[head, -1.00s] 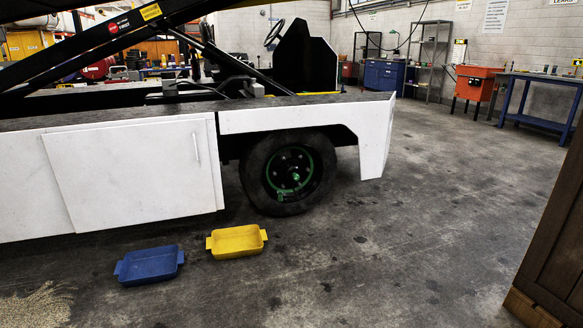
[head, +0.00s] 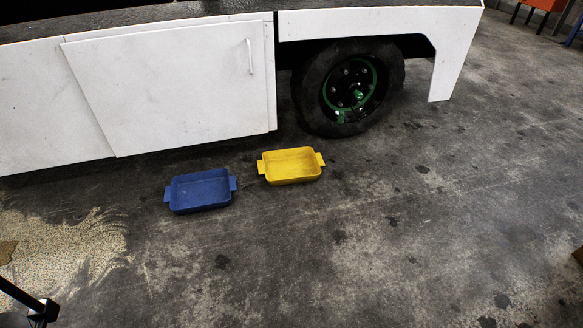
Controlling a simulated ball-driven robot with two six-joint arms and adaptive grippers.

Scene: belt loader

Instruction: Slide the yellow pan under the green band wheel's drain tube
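The yellow pan (head: 291,166), a shallow tray with two end handles, lies on the concrete floor in front of the white belt loader. The wheel with the green band (head: 349,88) is behind it and to its right. A small green piece at the hub (head: 358,94) and another at the wheel's lower edge (head: 341,117) show; I cannot tell which is the drain tube. The pan is apart from the wheel. A black part of my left gripper (head: 42,312) shows at the bottom left, far from the pan; its fingers are not clear. My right gripper is out of view.
A blue pan (head: 200,190) lies just left of the yellow pan. A patch of tan granules (head: 60,245) covers the floor at the left. The loader's white side panel (head: 170,85) borders the back. The floor at right and front is clear.

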